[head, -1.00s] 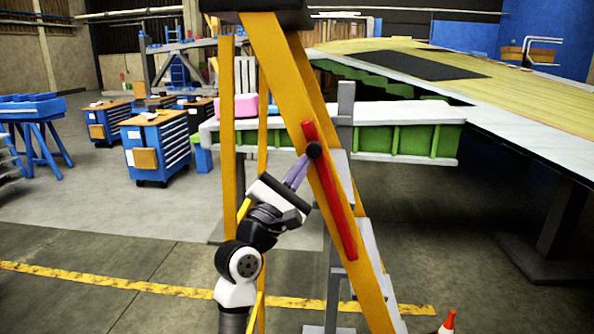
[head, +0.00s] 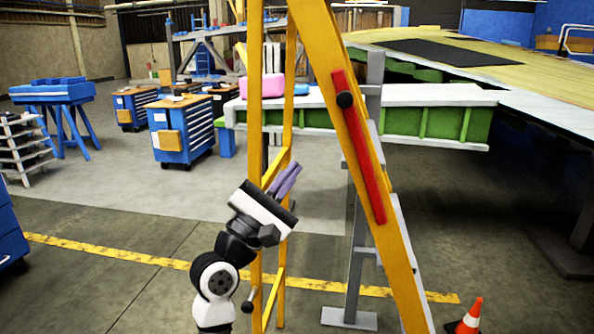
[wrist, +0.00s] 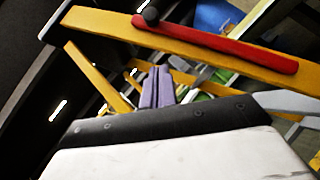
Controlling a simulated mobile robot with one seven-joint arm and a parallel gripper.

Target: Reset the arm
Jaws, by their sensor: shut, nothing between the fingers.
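My gripper (head: 287,179) has purple fingers, closed together and empty. In the head view it stands in front of the yellow stepladder (head: 318,40), between its left uprights and its slanted right rail, apart from the red bar. The red bar (head: 358,145) with a black knob (head: 345,99) lies along the slanted rail, above and to the right of my fingers. In the wrist view my shut fingers (wrist: 157,86) point toward the ladder frame, and the red bar (wrist: 215,45) crosses the top on a yellow rail.
A wing structure with green ribs (head: 440,122) spans behind the ladder at right. Blue tool carts (head: 180,130) and a blue stand (head: 55,92) are at left. An orange cone (head: 469,316) stands at lower right. The floor at left centre is clear.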

